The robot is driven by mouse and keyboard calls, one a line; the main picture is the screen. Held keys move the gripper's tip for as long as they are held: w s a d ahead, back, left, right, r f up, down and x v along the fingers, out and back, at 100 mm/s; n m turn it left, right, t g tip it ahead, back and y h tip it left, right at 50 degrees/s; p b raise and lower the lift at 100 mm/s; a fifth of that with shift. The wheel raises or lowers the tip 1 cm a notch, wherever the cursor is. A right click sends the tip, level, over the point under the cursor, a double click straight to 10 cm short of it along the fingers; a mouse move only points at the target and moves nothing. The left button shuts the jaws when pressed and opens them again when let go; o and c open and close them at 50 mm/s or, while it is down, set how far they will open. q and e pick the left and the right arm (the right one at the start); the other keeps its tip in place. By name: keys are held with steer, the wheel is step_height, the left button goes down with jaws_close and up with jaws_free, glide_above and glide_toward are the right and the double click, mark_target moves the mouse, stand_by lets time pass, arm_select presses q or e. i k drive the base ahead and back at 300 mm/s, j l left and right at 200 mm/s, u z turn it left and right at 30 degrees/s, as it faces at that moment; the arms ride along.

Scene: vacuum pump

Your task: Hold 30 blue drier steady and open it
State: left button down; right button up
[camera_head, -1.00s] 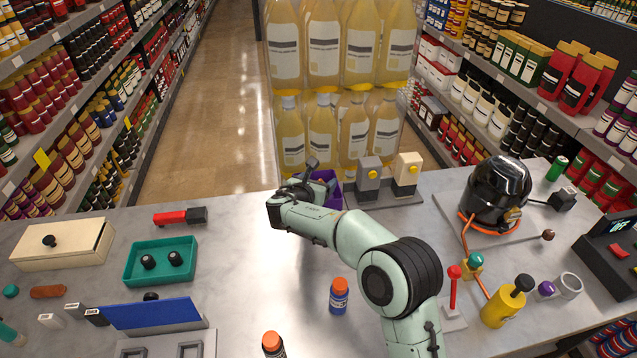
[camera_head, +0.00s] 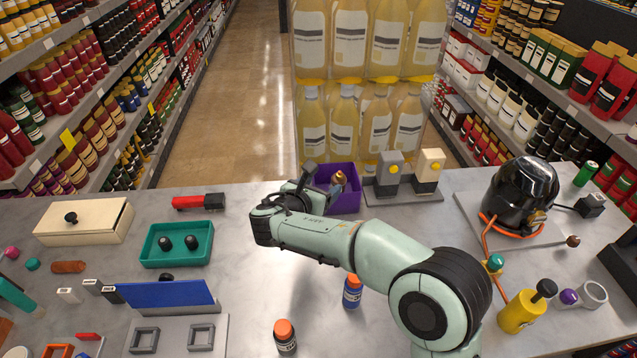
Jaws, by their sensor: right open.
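A small blue bottle with an orange cap (camera_head: 352,291), which looks like the blue drier, stands upright on the counter beside my right forearm. Its number is too small to read. A darker bottle with an orange cap (camera_head: 285,338) stands nearer the front edge. My right gripper (camera_head: 309,178) is open at the left side of the purple bin (camera_head: 345,203), well behind both bottles. A small brown and blue thing (camera_head: 338,181) shows inside the bin, apart from the fingers as far as I can tell. My left gripper is not in view.
A teal tray (camera_head: 177,258) with dark knobs, a cream box (camera_head: 83,236) and a blue panel (camera_head: 165,305) are on the left. Grey and white blocks (camera_head: 428,171) stand behind. A black pot (camera_head: 520,195) and a yellow bottle (camera_head: 523,309) are on the right. The counter left of the blue bottle is clear.

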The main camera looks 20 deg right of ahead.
mark_target(352, 300)
steer(key=k, duration=1.5)
